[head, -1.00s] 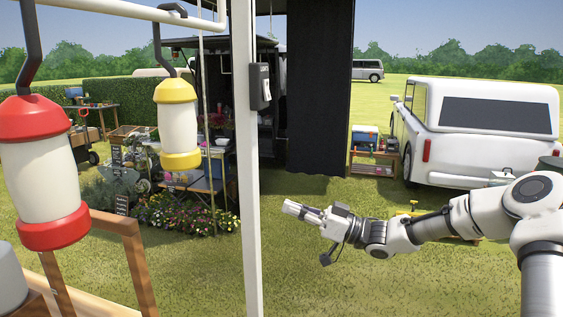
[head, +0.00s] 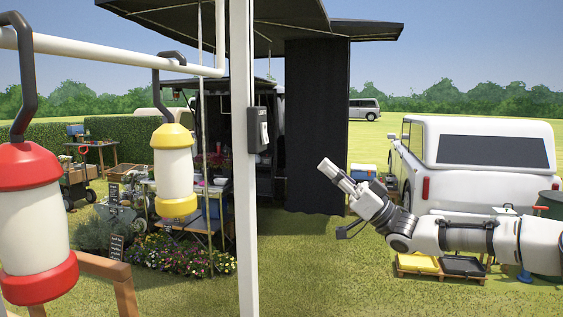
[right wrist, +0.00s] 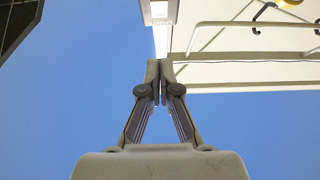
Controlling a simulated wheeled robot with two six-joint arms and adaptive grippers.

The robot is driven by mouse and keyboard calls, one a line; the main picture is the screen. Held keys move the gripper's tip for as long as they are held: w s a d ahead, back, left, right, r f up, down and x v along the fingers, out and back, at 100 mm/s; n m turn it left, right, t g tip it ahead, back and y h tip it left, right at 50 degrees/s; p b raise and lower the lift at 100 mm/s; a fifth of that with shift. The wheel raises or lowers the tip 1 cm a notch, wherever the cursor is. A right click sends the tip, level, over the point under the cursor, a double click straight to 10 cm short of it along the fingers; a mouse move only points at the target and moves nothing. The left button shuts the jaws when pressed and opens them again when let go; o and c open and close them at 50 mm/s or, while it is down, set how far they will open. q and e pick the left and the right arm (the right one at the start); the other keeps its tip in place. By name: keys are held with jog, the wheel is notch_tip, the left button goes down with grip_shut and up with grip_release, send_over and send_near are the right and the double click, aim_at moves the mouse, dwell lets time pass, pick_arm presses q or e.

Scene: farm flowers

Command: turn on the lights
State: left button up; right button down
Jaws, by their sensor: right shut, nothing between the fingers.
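A dark switch box (head: 258,130) with a pale switch on its face is mounted on the white post (head: 243,190) in the middle of the head view. In the right wrist view the switch box (right wrist: 158,12) shows at the top, beyond the fingertips. My right gripper (head: 328,168) is shut and empty, to the right of the box and a little lower, apart from it. It points up and left; its closed fingertips show in the right wrist view (right wrist: 160,68). A red lantern (head: 35,225) and a yellow lantern (head: 174,170) hang at the left. My left gripper is out of view.
A white rail (head: 120,55) with dark hooks runs to the post. Behind stand a dark curtain (head: 316,120), a stall with flowers (head: 190,245), and a white vehicle (head: 480,160) at the right. Open air lies between my right gripper and the post.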

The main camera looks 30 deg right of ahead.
aim_at(267, 135)
pick_arm(q)
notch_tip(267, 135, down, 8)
jog(key=b, duration=0.6)
pick_arm(e)
jog(key=p+x, duration=0.1)
jog(key=x, duration=0.2)
jog(key=w+f+p+x, duration=0.1)
jog(key=p+x, duration=0.1)
jog(key=x, duration=0.2)
jog(key=a+f+p+x, duration=0.1)
jog(key=p+x, duration=0.1)
jog(key=x, duration=0.2)
jog(key=shift+w+a, duration=0.2)
jog(key=shift+w, duration=0.1)
jog(key=shift+w+f, duration=0.2)
jog(key=shift+w, duration=0.1)
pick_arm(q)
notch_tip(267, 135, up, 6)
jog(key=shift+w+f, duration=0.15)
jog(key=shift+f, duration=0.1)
pick_arm(e)
jog(key=shift+s, duration=0.15)
